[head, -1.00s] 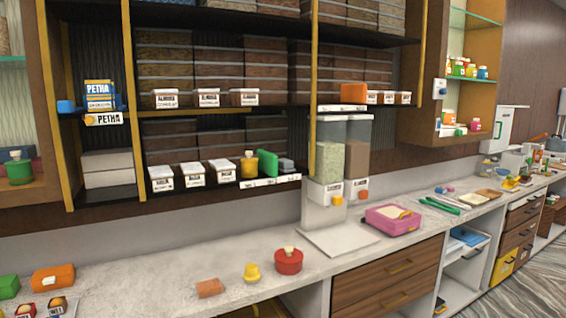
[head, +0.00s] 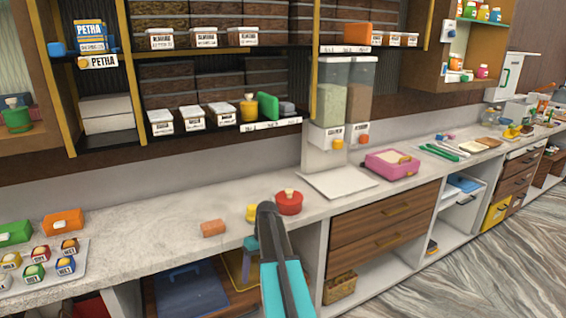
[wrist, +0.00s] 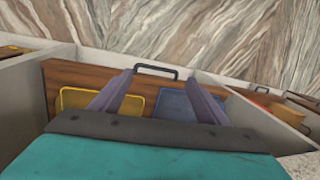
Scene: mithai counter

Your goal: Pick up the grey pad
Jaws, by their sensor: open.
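A small grey block (head: 287,107), which looks like the grey pad, lies at the right end of the lower wall shelf. It is beside an upright green block (head: 268,106) and behind the shelf's label strip, so its lower part is partly hidden. My gripper (wrist: 157,84) is open and empty in the wrist view, its two fingers spread and pointing down toward the space under the counter. In the head view my arm rises in front of the counter, well below and away from the shelf. The grey pad is not in the wrist view.
The red pot (head: 289,203), yellow pot (head: 252,212) and orange block (head: 213,228) stand on the counter near my arm. A yellow jar (head: 249,109) is left of the green block. Yellow (wrist: 100,101) and blue (wrist: 188,106) trays lie below my fingers. The counter back is clear.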

